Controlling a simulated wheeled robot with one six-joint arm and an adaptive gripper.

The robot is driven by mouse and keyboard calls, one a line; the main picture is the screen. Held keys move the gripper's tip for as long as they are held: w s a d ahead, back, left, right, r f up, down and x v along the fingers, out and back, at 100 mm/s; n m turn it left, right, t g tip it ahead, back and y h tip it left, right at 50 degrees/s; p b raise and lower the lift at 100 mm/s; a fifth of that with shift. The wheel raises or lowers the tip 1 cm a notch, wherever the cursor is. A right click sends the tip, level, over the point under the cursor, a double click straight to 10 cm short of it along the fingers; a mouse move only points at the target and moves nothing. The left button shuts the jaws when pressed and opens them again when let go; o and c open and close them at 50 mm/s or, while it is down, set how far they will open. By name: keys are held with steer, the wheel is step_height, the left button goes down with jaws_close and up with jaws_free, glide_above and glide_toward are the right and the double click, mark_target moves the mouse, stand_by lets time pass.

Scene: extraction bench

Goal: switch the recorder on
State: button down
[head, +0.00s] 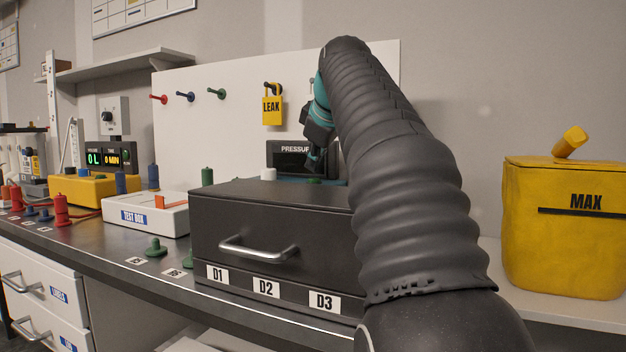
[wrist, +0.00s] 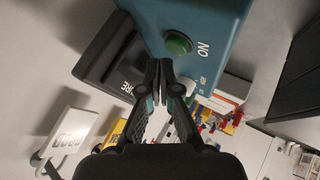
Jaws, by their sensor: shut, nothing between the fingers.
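A teal box carries a black display (head: 295,151) marked PRESSURE; I take it to be the recorder. It stands behind the dark drawer case, which hides most of its body. In the wrist view the recorder (wrist: 221,18) shows a round green button (wrist: 179,43) marked ON and a pale button (wrist: 187,87). The green button also shows partly in the head view (head: 314,181). My gripper (head: 315,167) is shut and empty, pointing down over the recorder. In the wrist view its fingertips (wrist: 160,66) appear close beside the green button; I cannot tell whether they touch anything.
A dark drawer case (head: 270,205) labelled D1, D2, D3 stands in front. A white test box (head: 148,213) and a yellow unit (head: 95,190) are to the left. A yellow LEAK tag (head: 272,110) hangs on the white board. A yellow bag (head: 560,235) stands right.

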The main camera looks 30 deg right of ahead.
mark_target(314, 179)
steer(key=shift+f, duration=0.15)
steer(key=shift+f, duration=0.2)
steer(key=shift+f+b, duration=0.45)
stand_by(0.6)
steer(key=shift+r, duration=0.15)
steer(key=shift+r+p, duration=0.7)
steer(key=shift+p, duration=0.25)
step_height(314, 179, up, 3)
steer(key=p, duration=0.3)
steer(key=shift+r, duration=1)
